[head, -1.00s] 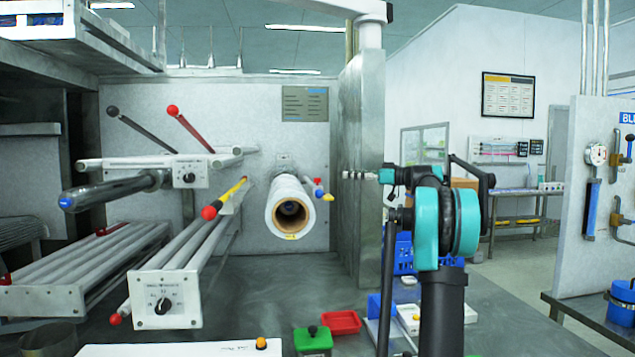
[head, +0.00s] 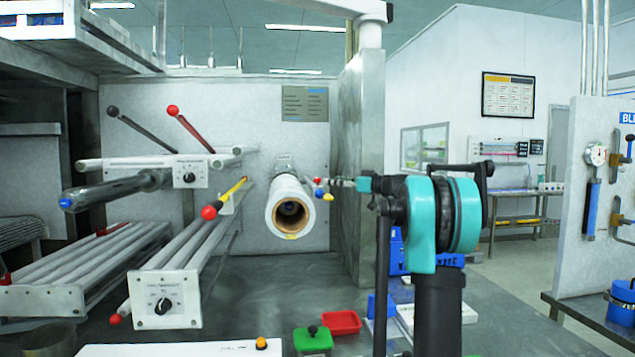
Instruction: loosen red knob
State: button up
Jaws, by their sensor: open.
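The white dosing drum (head: 289,206) projects from the back panel with its round, tan-lined mouth facing me. A small red knob (head: 318,181) shows at its right side, close to a blue knob (head: 319,194) and a yellow knob (head: 328,197). My gripper (head: 334,182) reaches in from the right, level with the red knob, its tips very near it in the picture. Whether they touch the knob cannot be told. The gripper is open, seen small and side-on. Larger red ball knobs sit on levers at the left, one upper (head: 172,110) and one lower (head: 208,213).
A grey upright panel (head: 357,150) stands close behind my gripper. White roller frames (head: 165,300) fill the left. A green box (head: 313,341), a red tray (head: 341,322) and blue crates stand on the bench below. The bench below the drum is mostly clear.

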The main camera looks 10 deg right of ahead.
aim_at(320, 180)
jog(key=x, duration=0.8)
jog(key=shift+w, duration=0.15)
jog(key=shift+c, duration=0.5)
grip_shut()
